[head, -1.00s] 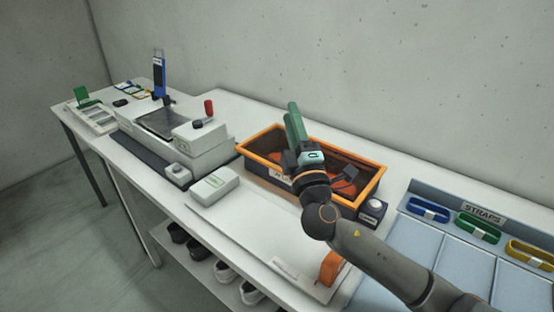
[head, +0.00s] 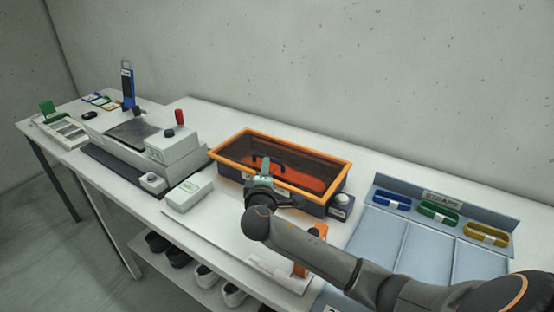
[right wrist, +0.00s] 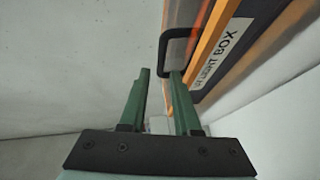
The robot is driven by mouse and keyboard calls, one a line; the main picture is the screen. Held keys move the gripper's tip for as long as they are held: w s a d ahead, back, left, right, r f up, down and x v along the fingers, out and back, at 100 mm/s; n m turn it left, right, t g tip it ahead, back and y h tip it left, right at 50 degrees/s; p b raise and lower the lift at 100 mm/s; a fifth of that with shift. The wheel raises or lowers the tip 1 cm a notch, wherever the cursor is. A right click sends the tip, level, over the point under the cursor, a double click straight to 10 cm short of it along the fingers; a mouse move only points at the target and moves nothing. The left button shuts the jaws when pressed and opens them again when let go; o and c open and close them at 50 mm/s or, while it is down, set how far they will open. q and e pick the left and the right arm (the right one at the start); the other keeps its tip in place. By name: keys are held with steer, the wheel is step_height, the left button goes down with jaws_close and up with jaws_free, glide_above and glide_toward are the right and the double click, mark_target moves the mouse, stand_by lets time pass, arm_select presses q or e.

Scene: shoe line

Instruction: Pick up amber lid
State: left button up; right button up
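The amber lid (head: 315,160) looks like the see-through, brown-tinted top of the orange-rimmed box and lies on it. Its dark handle (head: 257,160) stands up near the front left; in the right wrist view the handle (right wrist: 163,55) is a black loop. My right gripper (head: 264,168) is at the box's front edge, close by the handle. In the right wrist view its green fingers (right wrist: 160,72) are apart, with the handle bar just beyond or between their tips; I cannot tell which. My left gripper is not in view.
A dark box (head: 318,207) stands under the lid, with an orange shape (head: 300,178) inside. A small grey block with a dark knob (head: 341,204) stands at its right. A white case (head: 189,193) stands left. The strap tray (head: 400,240) is right.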

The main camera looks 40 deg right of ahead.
steer(key=shift+f+x, duration=0.2)
steer(key=shift+x, duration=2.4)
steer(key=shift+s+d, duration=0.15)
steer(key=shift+c, duration=0.2)
jaws_close()
steer(key=shift+r, duration=0.1)
